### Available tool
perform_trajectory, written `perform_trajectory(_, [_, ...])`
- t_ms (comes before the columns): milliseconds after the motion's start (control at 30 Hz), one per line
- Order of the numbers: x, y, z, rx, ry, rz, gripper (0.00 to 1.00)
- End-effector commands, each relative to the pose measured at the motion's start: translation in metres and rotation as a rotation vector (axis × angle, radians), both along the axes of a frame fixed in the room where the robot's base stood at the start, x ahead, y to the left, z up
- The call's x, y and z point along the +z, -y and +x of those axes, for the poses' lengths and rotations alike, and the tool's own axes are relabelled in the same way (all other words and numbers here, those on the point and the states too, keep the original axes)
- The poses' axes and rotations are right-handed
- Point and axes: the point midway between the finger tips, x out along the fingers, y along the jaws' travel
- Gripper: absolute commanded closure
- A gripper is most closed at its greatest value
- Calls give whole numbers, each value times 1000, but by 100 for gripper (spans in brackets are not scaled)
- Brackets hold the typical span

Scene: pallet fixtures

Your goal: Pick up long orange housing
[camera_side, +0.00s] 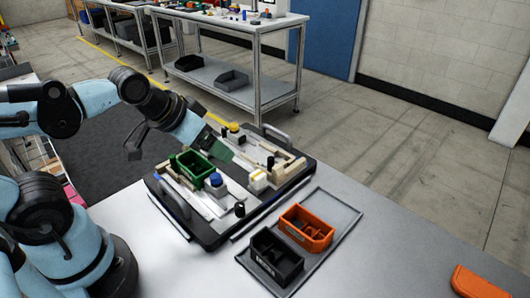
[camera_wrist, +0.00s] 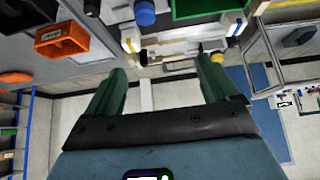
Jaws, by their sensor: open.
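My gripper (camera_side: 220,150) is above the black pallet fixture (camera_side: 222,232) in the side view, its green fingers angled down. In the wrist view the fingers of my gripper (camera_wrist: 162,66) are spread apart with nothing between them. I cannot pick out a long orange housing for certain. An orange bin (camera_side: 306,228) stands on the grey tray, right of the pallet, and it also shows in the wrist view (camera_wrist: 60,40). An orange piece (camera_side: 478,283) lies on the table at the lower right, cut by the picture edge; its kind is unclear.
The pallet holds a green bin (camera_side: 191,167), a blue-topped part (camera_side: 215,183), a yellow-topped part (camera_side: 234,127) and beige blocks. A black bin (camera_side: 276,256) stands beside the orange bin on the tray (camera_side: 345,212). The table between tray and orange piece is clear.

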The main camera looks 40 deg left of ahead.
Motion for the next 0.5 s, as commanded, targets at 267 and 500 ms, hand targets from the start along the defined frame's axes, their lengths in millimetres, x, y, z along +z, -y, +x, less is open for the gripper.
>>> perform_trajectory(267, [0, 1, 1, 9, -4, -10, 13])
perform_trajectory(500, [6, 26, 16, 228, -114, -247, 13])
